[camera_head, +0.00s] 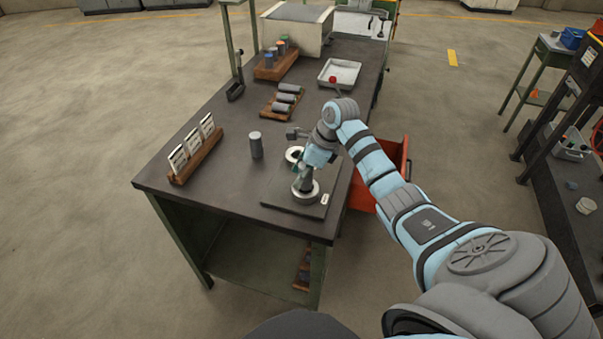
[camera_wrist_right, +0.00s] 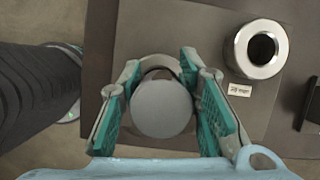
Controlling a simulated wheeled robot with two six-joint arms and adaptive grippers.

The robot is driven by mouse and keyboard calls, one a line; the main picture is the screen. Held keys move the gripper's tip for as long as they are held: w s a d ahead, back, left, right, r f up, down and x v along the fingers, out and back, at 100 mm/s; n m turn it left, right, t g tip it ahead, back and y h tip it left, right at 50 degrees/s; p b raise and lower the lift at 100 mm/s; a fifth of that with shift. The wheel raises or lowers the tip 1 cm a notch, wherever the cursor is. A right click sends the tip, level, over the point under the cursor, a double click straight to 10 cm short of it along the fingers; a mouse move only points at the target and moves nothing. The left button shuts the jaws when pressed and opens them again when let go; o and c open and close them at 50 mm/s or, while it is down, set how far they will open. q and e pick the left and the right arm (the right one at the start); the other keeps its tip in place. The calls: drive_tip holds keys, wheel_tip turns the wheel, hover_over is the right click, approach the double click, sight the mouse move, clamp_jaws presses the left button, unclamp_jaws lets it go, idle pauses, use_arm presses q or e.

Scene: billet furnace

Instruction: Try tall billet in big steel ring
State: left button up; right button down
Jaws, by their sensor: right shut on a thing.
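My right gripper (camera_head: 304,184) reaches down over a base plate near the table's front right corner. It is shut on a grey round billet, whose flat top (camera_wrist_right: 162,108) shows between the teal fingers in the right wrist view. The nearer steel ring (camera_head: 306,196) lies right below the gripper, and part of its rim (camera_wrist_right: 160,63) shows behind the billet. I cannot tell whether the billet's lower end is inside it. The farther steel ring (camera_head: 293,154) lies behind the gripper; it shows empty in the right wrist view (camera_wrist_right: 236,62). Another grey billet (camera_head: 256,146) stands upright left of the plate.
A wooden rack with white cards (camera_head: 195,152) stands at the left edge. Behind are a wooden tray with lying cylinders (camera_head: 270,105), a block with coloured cylinders (camera_head: 267,70) and a white tray (camera_head: 350,72). A red bin (camera_head: 395,160) is beside the table.

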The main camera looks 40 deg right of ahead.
drive_tip(key=shift+f+b, duration=0.3)
drive_tip(key=shift+s+f, duration=0.1)
idle(0.8)
drive_tip(key=shift+r, duration=0.35)
drive_tip(key=shift+f, duration=0.2)
idle(0.5)
drive_tip(key=shift+f, duration=0.15)
idle(0.6)
drive_tip(key=shift+r, duration=0.35)
idle(0.3)
drive_tip(key=shift+f, duration=0.25)
drive_tip(key=shift+f, duration=0.2)
idle(1.6)
drive_tip(key=shift+a+r, duration=0.1)
